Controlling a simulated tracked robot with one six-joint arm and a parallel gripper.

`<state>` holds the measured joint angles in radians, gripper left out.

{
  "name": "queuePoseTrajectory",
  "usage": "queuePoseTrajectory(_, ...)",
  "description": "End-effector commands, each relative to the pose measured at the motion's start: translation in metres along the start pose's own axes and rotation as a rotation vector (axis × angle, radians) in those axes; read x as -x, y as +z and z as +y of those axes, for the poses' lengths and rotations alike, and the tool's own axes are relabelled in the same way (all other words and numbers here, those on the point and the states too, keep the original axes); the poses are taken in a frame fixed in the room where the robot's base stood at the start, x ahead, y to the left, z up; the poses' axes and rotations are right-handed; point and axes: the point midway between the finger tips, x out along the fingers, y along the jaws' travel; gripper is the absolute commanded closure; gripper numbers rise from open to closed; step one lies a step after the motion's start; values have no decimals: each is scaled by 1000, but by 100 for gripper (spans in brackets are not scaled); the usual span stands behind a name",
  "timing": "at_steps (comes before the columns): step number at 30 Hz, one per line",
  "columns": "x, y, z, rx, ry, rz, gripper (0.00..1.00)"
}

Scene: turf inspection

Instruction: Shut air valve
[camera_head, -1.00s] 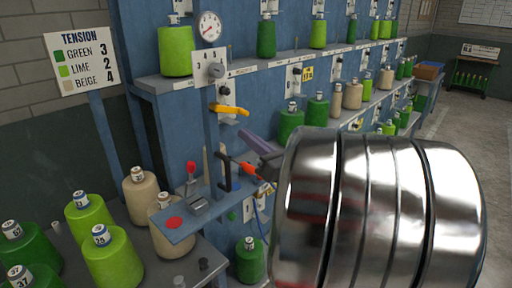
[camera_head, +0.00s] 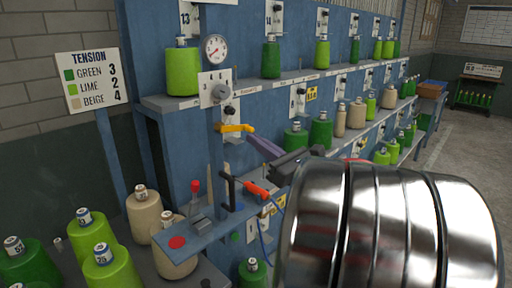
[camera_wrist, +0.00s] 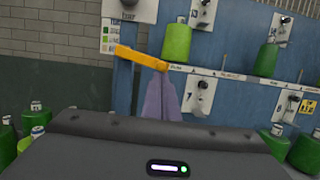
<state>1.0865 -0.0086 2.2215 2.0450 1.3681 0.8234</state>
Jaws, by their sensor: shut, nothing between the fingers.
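A yellow lever (camera_head: 234,128), which looks like the air valve's handle, sticks out roughly level to the right from a blue post below a pressure gauge (camera_head: 215,48). My gripper (camera_head: 252,140) is shut and empty, its purple-grey fingers just below and beside the lever's right end. In the wrist view the closed fingers (camera_wrist: 161,80) point up at the yellow lever (camera_wrist: 140,57), whose right end overlaps their tips. I cannot tell whether they touch. The valve body behind the lever is mostly hidden.
A small blue shelf with a red button (camera_head: 177,242), a red-topped switch (camera_head: 195,187) and a black upright handle (camera_head: 229,190) lies below the lever. An orange-red handle (camera_head: 257,188) is under my gripper. Green, lime and beige cones stand on the rack and lower left table.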

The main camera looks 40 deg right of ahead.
Motion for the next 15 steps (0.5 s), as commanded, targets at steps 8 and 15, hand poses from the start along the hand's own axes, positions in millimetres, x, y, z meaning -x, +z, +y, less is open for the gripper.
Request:
queuePoseTrajectory(8,-3,14,-7,177,43,-2,100)
queuePoseTrajectory(15,-3,14,-6,186,46,-1,100)
